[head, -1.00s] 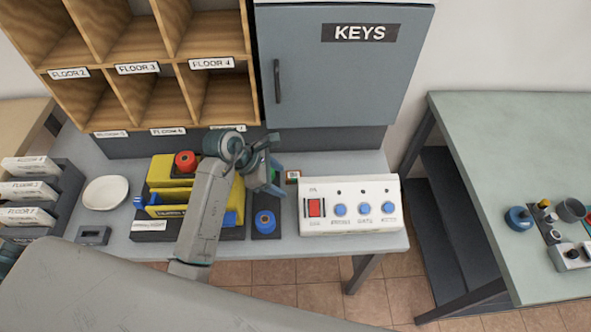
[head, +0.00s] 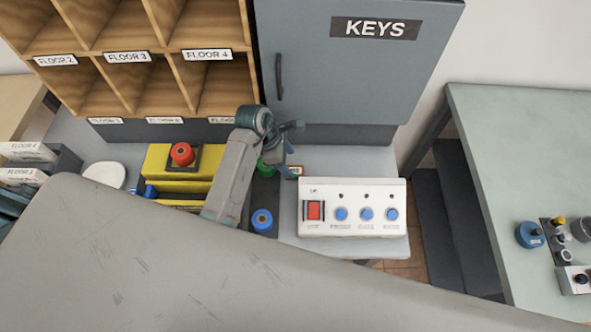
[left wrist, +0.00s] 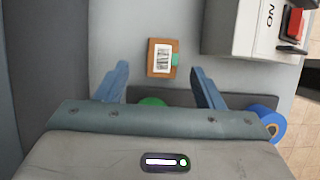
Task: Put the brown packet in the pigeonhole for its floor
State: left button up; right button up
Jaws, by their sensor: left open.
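The brown packet (left wrist: 162,58) lies flat on the grey counter in the left wrist view, with a white barcode label and a green patch on its right edge. In the head view only a small part of the packet (head: 297,171) shows, left of the white switch box. My left gripper (head: 297,126) is open and empty above the counter; in its wrist view the fingers (left wrist: 158,78) stand either side of the packet's near end, apart from it. The wooden pigeonholes (head: 121,58) carry labels FLOOR 2, FLOOR 3 and FLOOR 4; the lower row's labels are partly unreadable. My right gripper is out of view.
A white switch box (head: 353,220) stands right of the packet. Blue (head: 262,220) and green (head: 266,168) round items sit on a dark strip near my left arm. A yellow holder (head: 158,165) is left. The grey KEYS cabinet (head: 350,75) rises behind.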

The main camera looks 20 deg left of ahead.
aim_at(292, 170)
pick_arm(q)
jog(key=x, duration=0.1)
jog(key=p+x, duration=0.1)
jog(key=x, duration=0.1)
jog(key=p+x, duration=0.1)
jog(key=shift+s+a+f, duration=0.2)
jog(key=shift+s+f, duration=0.1)
jog(key=shift+d+f, duration=0.1)
jog(key=shift+f, duration=0.1)
jog(key=shift+w+f, duration=0.1)
jog(key=shift+f, duration=0.05)
jog(key=shift+c, duration=0.4)
jog(key=c, duration=1.1)
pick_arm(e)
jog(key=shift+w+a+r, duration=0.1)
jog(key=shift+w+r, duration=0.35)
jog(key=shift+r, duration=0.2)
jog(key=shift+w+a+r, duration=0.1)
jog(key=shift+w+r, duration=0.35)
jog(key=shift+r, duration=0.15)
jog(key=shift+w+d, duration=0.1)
